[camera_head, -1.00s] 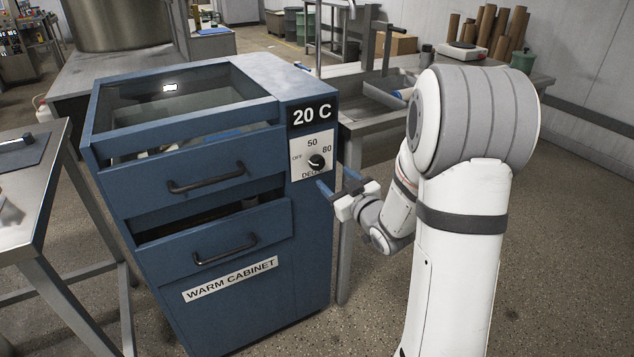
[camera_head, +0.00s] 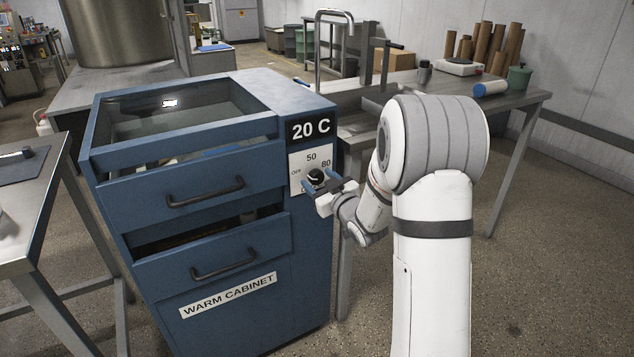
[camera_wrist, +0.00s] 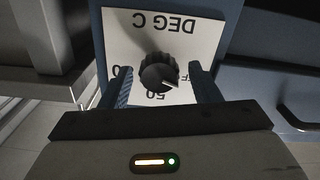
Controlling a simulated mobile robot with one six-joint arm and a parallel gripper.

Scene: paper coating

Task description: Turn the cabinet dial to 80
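The blue warm cabinet (camera_head: 240,309) has a white dial plate (camera_head: 299,157) marked OFF, 50 and 80. Its black round dial (camera_head: 315,177) carries a white mark; in the wrist view, where the plate appears upside down, the dial (camera_wrist: 158,72) has that mark toward the lower right, on the OFF side. The display (camera_head: 310,128) above reads 20 C. My gripper (camera_head: 321,185) is at the plate, open, its blue fingers on either side of the dial. The wrist view shows gaps between the fingers (camera_wrist: 160,84) and the dial. The fingers partly hide the labels.
The two cabinet drawers (camera_head: 205,192) have black handles, and the lower one stands partly open. A metal table (camera_head: 28,218) is close on the left. A bench (camera_head: 520,97) with a scale and brown rolls stands behind my arm. The floor at right is clear.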

